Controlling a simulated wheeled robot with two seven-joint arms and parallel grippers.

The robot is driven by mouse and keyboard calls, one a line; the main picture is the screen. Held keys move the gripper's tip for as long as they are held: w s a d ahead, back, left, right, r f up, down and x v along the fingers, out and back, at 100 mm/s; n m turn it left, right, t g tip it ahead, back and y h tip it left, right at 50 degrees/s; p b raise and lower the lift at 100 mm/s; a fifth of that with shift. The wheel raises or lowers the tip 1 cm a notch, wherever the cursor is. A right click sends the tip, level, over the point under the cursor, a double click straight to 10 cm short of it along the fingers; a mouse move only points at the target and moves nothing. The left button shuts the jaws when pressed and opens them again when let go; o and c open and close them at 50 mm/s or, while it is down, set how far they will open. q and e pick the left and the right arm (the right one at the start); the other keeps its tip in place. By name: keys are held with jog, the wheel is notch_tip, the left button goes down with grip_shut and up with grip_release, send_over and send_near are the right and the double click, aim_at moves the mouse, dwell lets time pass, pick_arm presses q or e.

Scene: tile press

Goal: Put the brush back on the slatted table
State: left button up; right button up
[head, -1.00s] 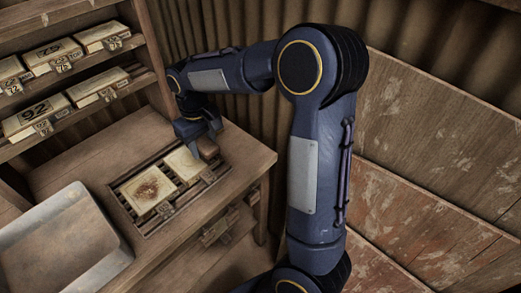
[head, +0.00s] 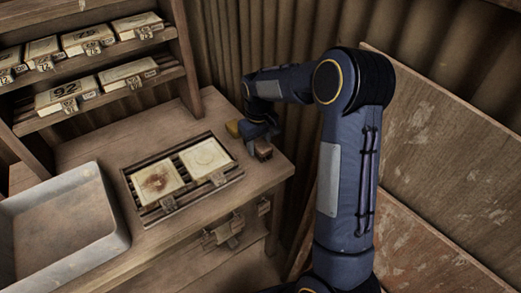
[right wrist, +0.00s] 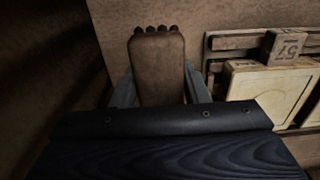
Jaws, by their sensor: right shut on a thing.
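My right gripper (head: 257,137) is shut on the brush (head: 263,148), over the right end of the wooden table (head: 264,178), right of the slatted rack (head: 150,217). In the right wrist view the brown brush (right wrist: 157,68) stands out between the two grey fingers (right wrist: 160,90), with dark knobs along its far end. I cannot tell whether the brush touches the table top. A yellowish piece (head: 233,129) shows left of the gripper; I cannot tell if it is part of the brush. My left gripper is not in view.
Two pale tiles lie on the rack: a brown-stained one (head: 156,181) and a plainer one (head: 205,158). A grey metal tray (head: 119,232) stands at the left. Shelves with numbered tiles (head: 65,97) rise behind. A corrugated wall (head: 290,35) is close behind the arm.

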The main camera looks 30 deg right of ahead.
jog(key=shift+w+d+f, duration=0.45)
jog(key=shift+d+f, duration=0.05)
jog(key=shift+f, duration=0.25)
jog(key=shift+w+d+f, duration=0.1)
jog(key=shift+f, duration=1.6)
jog(key=shift+f, duration=0.15)
jog(key=o, duration=0.9)
jog(key=shift+o, duration=0.2)
